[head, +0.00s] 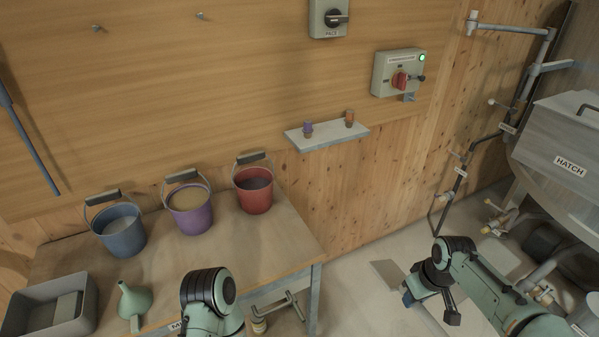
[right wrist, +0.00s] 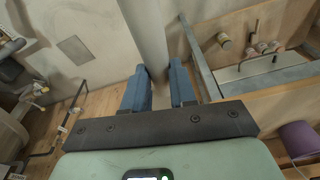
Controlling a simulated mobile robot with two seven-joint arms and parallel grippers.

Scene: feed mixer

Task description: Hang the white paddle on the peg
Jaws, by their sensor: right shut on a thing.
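My right gripper (right wrist: 160,88) is shut on a pale, smooth shaft (right wrist: 146,35), seen between its blue fingers in the right wrist view; I take it as the white paddle's. In the head view the right gripper (head: 408,298) is low at right, beyond the bench. A pale flat shape below it may be part of the paddle, but I cannot tell. Two small metal pegs, a left one (head: 97,28) and a right one (head: 200,15), stick out bare from the upper left wall. My left arm shows at the bottom; its gripper is out of view.
A small shelf (head: 330,137) and switch box (head: 391,72) project from the wall. A hatch machine (head: 560,140) stands right.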

